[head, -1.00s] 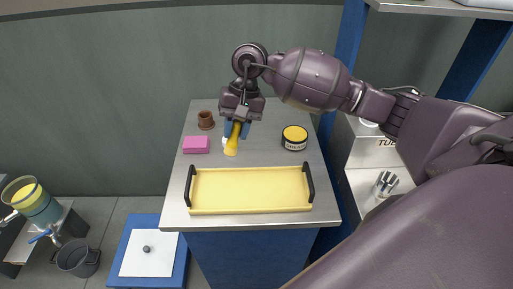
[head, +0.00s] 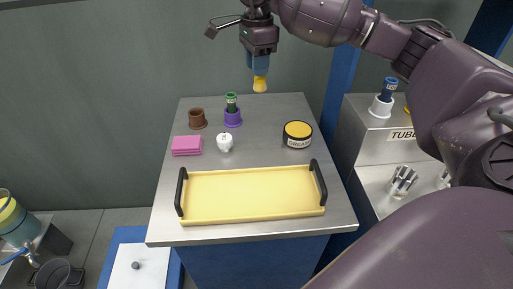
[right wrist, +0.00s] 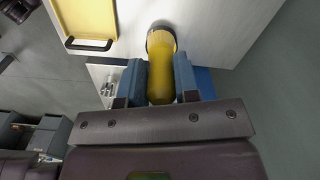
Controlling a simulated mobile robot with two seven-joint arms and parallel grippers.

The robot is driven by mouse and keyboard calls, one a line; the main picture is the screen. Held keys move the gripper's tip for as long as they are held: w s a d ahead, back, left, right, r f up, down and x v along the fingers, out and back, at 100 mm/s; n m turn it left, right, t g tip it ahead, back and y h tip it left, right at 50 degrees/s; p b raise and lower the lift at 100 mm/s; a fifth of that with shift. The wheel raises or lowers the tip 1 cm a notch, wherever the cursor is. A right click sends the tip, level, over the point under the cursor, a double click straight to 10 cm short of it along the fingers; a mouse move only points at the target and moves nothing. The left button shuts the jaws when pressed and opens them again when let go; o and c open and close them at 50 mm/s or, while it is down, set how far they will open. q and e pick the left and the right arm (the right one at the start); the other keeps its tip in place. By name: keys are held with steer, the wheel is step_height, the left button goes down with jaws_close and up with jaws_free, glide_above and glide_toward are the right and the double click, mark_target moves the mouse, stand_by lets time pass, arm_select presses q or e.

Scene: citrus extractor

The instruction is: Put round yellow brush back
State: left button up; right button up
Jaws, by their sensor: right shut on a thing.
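My right gripper (head: 259,68) is shut on the round yellow brush (head: 260,84) and holds it high above the back of the steel table. In the head view only the brush's yellow lower end shows, below the blue fingers. In the right wrist view the yellow brush (right wrist: 160,80) sits between the two blue fingers (right wrist: 158,85). My left gripper is not in view. A brown cup (head: 197,118) on the table looks empty. A purple cup (head: 233,118) holds a green-topped item (head: 231,101). A small white object (head: 224,143) stands in front of it.
A cream tray with black handles (head: 252,195) fills the table's front. A grease can (head: 297,135) stands behind it at right, a pink stack (head: 187,146) at left. On the steel cabinet, a white holder (head: 380,107) carries a blue item; a yellow thing beside it is mostly hidden.

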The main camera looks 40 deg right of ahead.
steer(key=shift+f, duration=0.2)
step_height(320, 180, down, 18)
steer(key=shift+r+b, duration=0.2)
steer(key=shift+b, duration=0.65)
steer(key=shift+f, duration=0.75)
steer(key=shift+f, duration=0.15)
steer(key=o, duration=0.9)
